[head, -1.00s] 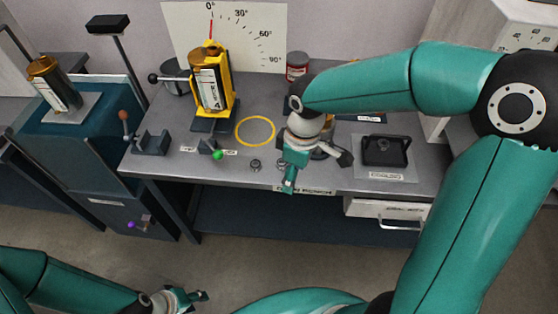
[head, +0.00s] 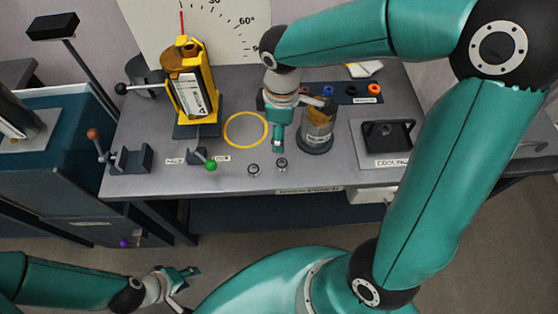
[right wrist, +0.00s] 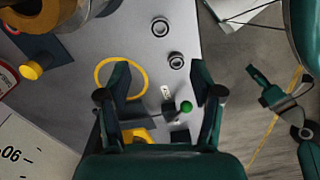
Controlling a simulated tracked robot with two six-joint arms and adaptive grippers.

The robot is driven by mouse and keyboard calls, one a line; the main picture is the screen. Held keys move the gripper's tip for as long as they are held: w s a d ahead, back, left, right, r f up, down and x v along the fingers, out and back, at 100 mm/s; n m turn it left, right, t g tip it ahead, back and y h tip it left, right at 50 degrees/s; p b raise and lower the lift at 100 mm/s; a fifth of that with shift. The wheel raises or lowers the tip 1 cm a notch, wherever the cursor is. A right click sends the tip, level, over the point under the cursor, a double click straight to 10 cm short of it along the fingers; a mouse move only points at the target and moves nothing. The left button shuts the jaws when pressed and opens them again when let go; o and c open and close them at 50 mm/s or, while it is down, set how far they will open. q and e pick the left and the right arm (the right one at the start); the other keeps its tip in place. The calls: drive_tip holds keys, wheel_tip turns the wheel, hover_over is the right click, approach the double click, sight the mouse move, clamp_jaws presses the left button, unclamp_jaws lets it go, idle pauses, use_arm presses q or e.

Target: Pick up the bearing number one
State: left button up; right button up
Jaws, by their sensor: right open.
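Two small dark ring-shaped bearings lie on the bench near its front edge, a left one (head: 253,169) and a right one (head: 281,164). I cannot read which is number one. In the right wrist view the same bearings show as a lower ring (right wrist: 177,61) and an upper ring (right wrist: 160,27), both beyond the fingertips. My right gripper (head: 298,122) is open and empty above the bench, behind the bearings and partly in front of a canister. Its two spread fingers (right wrist: 160,92) show in the wrist view. My left gripper (head: 188,286) appears open and empty, low over the floor.
An amber canister (head: 318,132) stands right of the bearings. A yellow stand with a cylinder (head: 190,90) is at the back left. A green-knobbed lever (head: 210,164) is left of the bearings, a yellow circle (head: 232,143) behind. A black tray (head: 388,136) is at right.

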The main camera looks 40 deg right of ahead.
hover_over(282, 162)
drive_tip(key=f, duration=0.7)
drive_tip(key=shift+w+a, duration=0.1)
drive_tip(key=shift+a, duration=0.1)
drive_tip(key=shift+d+f+b, duration=0.1)
drive_tip(key=shift+f+b, duration=0.25)
drive_tip(key=shift+f, duration=2.75)
clamp_jaws()
drive_tip(key=shift+r, duration=0.15)
